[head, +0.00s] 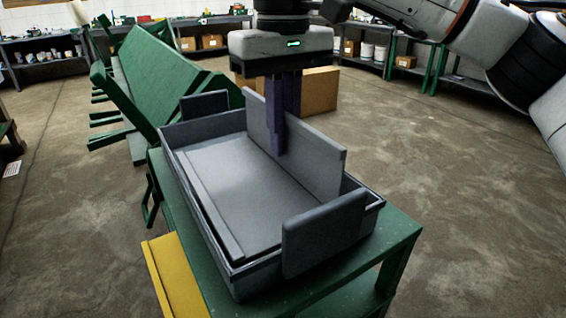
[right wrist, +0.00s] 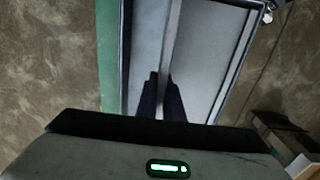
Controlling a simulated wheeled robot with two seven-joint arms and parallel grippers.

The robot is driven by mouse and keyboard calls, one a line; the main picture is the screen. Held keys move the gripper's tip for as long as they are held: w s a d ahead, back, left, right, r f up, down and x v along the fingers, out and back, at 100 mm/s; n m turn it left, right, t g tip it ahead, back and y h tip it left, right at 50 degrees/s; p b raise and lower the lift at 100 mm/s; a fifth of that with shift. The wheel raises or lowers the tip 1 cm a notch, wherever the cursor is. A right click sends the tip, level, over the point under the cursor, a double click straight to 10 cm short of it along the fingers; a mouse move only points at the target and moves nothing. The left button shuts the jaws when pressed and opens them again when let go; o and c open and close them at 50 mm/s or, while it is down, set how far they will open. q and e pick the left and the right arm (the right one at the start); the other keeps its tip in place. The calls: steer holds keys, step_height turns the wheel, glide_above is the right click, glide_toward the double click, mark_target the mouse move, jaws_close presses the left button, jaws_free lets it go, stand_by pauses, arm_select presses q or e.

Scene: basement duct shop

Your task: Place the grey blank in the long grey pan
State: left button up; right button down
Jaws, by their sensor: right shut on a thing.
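The grey blank (head: 318,168) is a flat grey panel standing on its long edge, lengthwise within the walls of the long grey pan (head: 258,272). I cannot tell whether its lower edge touches the pan floor. My right gripper (head: 280,145) points down from above and is shut on the blank's upper edge near the middle. In the right wrist view, the fingers (right wrist: 162,95) pinch the blank (right wrist: 172,35), seen nearly edge-on, with the pan (right wrist: 242,50) around it. My left gripper is not in view.
The pan stands on a green table (head: 398,240) and has a raised grey plate at its near end (head: 322,235) and far end (head: 204,103). A yellow piece (head: 172,275) lies at the table's left. A green sloped rack (head: 165,75) stands behind left. Floor to the right is clear.

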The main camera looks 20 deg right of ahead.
mark_target(283, 169)
step_height(283, 169, down, 4)
steer(key=shift+f, duration=0.25)
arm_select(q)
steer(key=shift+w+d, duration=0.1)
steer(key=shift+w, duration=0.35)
arm_select(e)
steer(key=shift+f, duration=0.1)
steer(key=c, duration=1.9)
jaws_free()
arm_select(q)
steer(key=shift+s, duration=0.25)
